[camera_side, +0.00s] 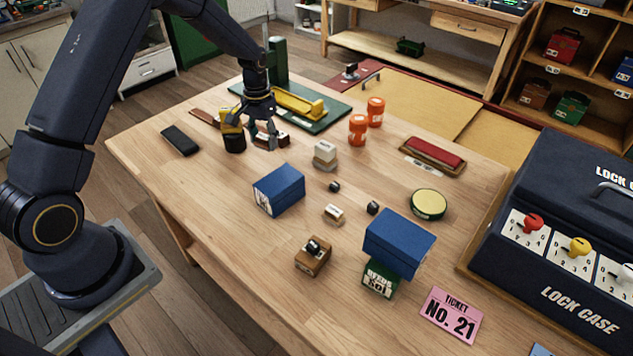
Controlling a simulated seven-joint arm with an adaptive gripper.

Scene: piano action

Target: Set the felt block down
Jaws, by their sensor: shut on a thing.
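My gripper (261,138) is at the back left of the wooden table, pointing down, low over the tabletop. Its fingers are shut on a small block, which I take to be the felt block; the fingers hide most of it, and its colour and any gap below it are unclear. A brown block with pale marks (280,138) shows right beside the fingertips. A black cylinder with a yellow top (235,143) stands just left of the gripper.
A green board (330,112) with a yellow piece lies behind the gripper. A pale stacked block (325,152) and two orange jars (358,131) stand to the right. Blue boxes (279,187) are nearer the front. The table's left front (200,195) is clear.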

